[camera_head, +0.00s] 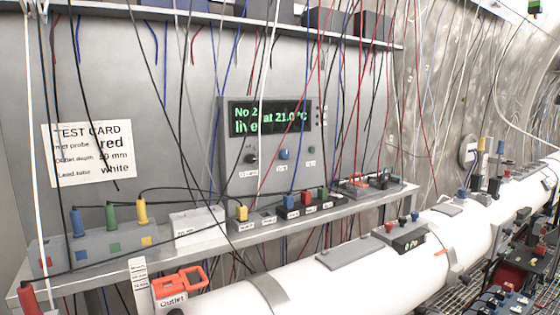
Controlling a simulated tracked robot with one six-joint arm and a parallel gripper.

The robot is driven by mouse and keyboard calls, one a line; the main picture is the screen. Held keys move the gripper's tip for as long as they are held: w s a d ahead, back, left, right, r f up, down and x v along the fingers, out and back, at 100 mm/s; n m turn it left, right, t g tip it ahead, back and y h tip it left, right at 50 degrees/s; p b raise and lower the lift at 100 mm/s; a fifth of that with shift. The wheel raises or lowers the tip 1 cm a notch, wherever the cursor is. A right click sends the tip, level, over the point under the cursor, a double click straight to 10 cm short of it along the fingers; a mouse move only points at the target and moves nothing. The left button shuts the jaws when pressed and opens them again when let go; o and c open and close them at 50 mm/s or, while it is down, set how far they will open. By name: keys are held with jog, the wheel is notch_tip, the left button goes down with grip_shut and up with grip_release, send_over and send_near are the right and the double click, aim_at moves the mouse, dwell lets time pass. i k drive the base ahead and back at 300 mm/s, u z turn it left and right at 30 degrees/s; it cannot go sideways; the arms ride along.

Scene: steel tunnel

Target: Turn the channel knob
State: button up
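A grey meter box (240,185) is on the back wall above the shelf. Its black display (298,117) shows green text, "No 2", "live" and "at 21.0 °C", partly crossed by hanging cables. Thin cables hang close to the dark knob. My gripper is not in view.
Many cables hang before the wall. A shelf (110,262) carries colored plugs and terminal boxes. A white pipe (325,285) runs in front, with an orange-handled "Outlet" item (178,285) near it. A test card (90,152) is at left. Dark equipment (510,270) stands at lower right.

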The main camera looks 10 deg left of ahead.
aim_at(251, 159)
jog(key=z, duration=0.15)
jog(key=k, duration=1)
jog(key=u, duration=0.6)
jog(key=i, duration=1)
jog(key=u, duration=0.1)
